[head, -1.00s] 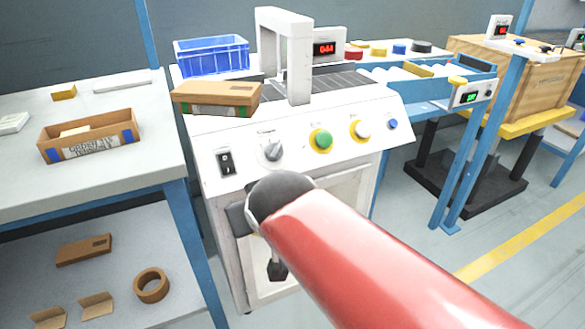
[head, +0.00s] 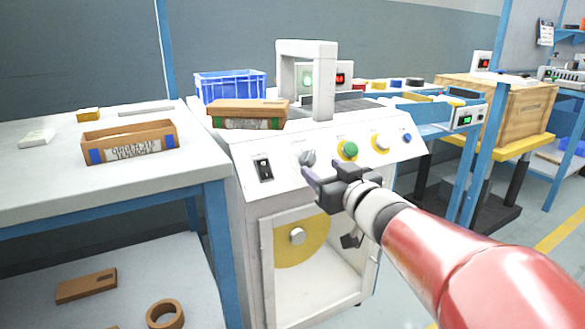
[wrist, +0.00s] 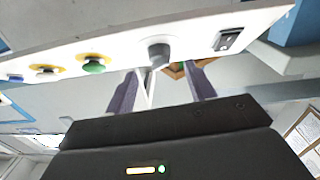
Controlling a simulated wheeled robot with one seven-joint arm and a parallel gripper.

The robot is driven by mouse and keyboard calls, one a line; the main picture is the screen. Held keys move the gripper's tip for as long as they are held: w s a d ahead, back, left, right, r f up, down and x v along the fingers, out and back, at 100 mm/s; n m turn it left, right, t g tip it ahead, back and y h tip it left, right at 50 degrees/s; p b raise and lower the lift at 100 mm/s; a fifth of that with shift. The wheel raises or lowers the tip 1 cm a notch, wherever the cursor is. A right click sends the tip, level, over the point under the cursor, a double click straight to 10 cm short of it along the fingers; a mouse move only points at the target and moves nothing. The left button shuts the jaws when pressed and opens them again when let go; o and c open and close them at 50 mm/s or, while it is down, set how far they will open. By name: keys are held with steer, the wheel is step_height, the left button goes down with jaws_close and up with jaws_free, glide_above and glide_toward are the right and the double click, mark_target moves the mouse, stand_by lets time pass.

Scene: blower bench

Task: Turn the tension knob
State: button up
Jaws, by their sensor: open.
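A grey knob (head: 308,158) with a pointer shape sits on the sloped white control panel (head: 240,160), left of the green button. The small print above it is too blurred to read. In the wrist view the knob (wrist: 158,53) lies beyond the fingertips, between the two fingers as seen. My gripper (head: 315,185) is in front of the panel, just below the knob. Its dark fingers are apart and empty, also in the wrist view (wrist: 160,78). The knob appears apart from the fingers.
A black rocker switch (head: 264,169) is left of the knob. A green button (head: 348,150), white button (head: 381,142) and blue button (head: 407,137) are to its right. A cardboard box (head: 247,121) lies above the panel.

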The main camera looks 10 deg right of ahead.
mark_target(312, 159)
steer(key=shift+x, duration=2.2)
steer(key=c, duration=1)
steer(key=shift+o, duration=0.2)
steer(key=shift+n+y, duration=0.3)
steer(key=n+y+p, duration=0.1)
steer(key=n+g+y+p, duration=0.1)
steer(key=n, duration=0.1)
steer(key=n+y+p, duration=0.1)
steer(key=p, duration=0.1)
steer(key=shift+w+d+r+n+g, duration=0.1)
steer(key=shift+d+r+n+g, duration=0.1)
steer(key=shift+d+n+g, duration=0.15)
steer(key=shift+w+d+n+g+y+p, duration=0.15)
steer(key=shift+n+g+y+p, duration=0.8)
steer(key=shift+n, duration=0.75)
steer(key=shift+w+d+n+g+y+p, duration=0.15)
steer(key=shift+n+g+y+p, duration=0.8)
steer(key=shift+n, duration=0.7)
steer(key=shift+s, duration=0.1)
